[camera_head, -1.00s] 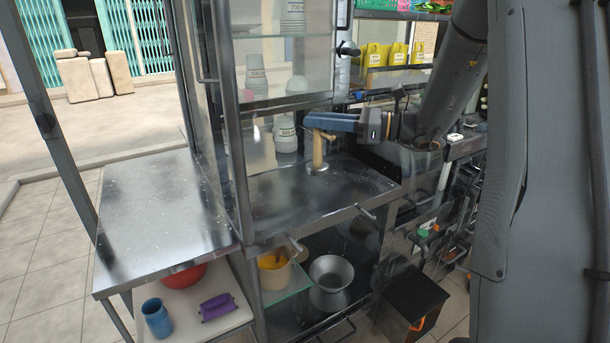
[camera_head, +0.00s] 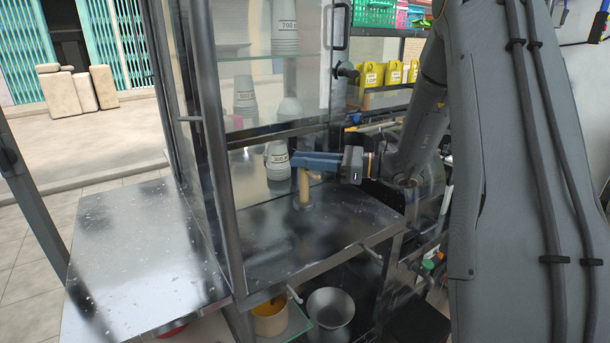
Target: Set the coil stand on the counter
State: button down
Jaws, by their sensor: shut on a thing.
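The coil stand (camera_head: 304,186) is a light wooden post with a short side peg near its top and a round metal base. It stands upright at the counter (camera_head: 325,224), a shiny steel surface under the glass cabinet. Its base is at or just above the steel; I cannot tell whether it touches. My gripper (camera_head: 300,160) reaches in from the right, level, and is shut on the upper part of the post. The gripper's blue-grey jaws hide part of the post's top.
Stacked paper cups (camera_head: 278,160) stand behind the stand, left of my gripper. A cabinet post (camera_head: 217,165) rises at the left. A lower steel table (camera_head: 140,255) lies left of the counter. A metal bowl (camera_head: 331,306) and a yellow pot (camera_head: 269,318) sit below.

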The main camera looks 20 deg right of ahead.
aim_at(306, 174)
jog(key=shift+f+p, duration=0.55)
jog(key=shift+f, duration=1.65)
jog(key=c, duration=1.6)
grip_release()
jog(key=shift+r, duration=0.1)
jog(key=shift+d+r, duration=0.1)
jog(key=b+v, duration=0.4)
jog(key=v, duration=0.8)
